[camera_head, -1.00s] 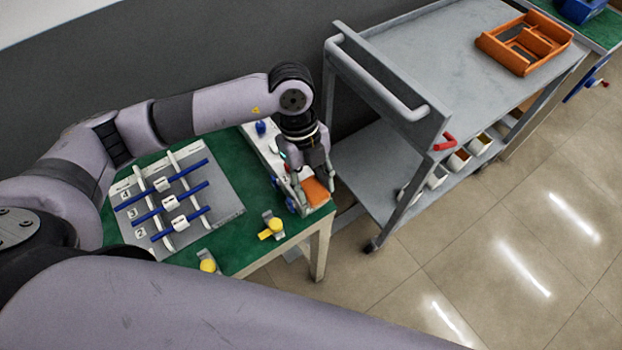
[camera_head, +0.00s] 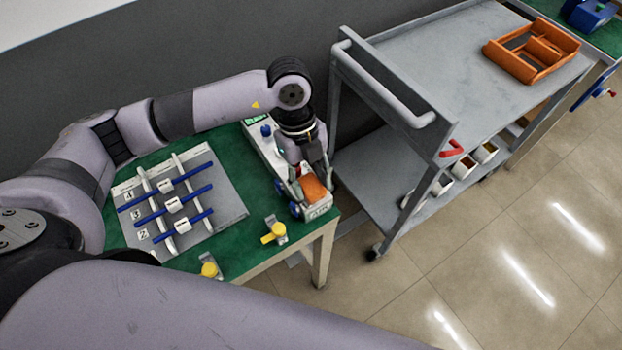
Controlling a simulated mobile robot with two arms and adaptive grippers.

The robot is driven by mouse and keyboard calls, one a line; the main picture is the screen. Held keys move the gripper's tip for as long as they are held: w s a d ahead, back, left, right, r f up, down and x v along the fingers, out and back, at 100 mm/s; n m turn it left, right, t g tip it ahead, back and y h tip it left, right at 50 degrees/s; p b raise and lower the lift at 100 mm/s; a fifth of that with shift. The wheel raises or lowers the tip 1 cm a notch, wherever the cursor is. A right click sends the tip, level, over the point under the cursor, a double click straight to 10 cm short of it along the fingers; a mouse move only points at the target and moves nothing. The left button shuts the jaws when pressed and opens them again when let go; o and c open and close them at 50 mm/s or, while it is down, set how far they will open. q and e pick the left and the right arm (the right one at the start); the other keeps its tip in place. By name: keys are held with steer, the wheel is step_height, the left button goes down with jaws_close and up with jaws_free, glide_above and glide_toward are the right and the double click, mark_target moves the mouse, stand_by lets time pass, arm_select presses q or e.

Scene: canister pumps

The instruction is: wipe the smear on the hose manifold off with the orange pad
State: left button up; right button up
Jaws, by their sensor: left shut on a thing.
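A long white block with blue knobs (camera_head: 257,142), which looks like the hose manifold, lies along the right side of the green table. My left gripper (camera_head: 306,180) points down over its near end and is shut on the orange pad (camera_head: 315,189). The pad sits at the top of the block; I cannot tell whether it touches. No smear can be made out; the gripper and pad hide part of the block. My right gripper is not in view.
A grey board with blue hoses (camera_head: 230,205) and numbered tags lies left on the green table (camera_head: 245,256). Two yellow-knobbed fittings (camera_head: 275,232) stand at the near edge. A grey cart (camera_head: 440,50) with an orange tray (camera_head: 531,48) stands close on the right.

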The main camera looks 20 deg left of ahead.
arm_select(q)
steer(key=shift+s+d+f, duration=0.15)
steer(key=shift+s+d, duration=0.7)
steer(key=shift+d, duration=0.1)
steer(key=shift+a, duration=0.1)
steer(key=shift+w+a, duration=0.8)
steer(key=shift+a, duration=0.1)
steer(key=shift+d, duration=0.1)
steer(key=shift+s+d+r+p, duration=0.25)
steer(key=shift+s+d+p, duration=0.15)
steer(key=shift+s+d, duration=0.4)
steer(key=shift+w+d, duration=0.1)
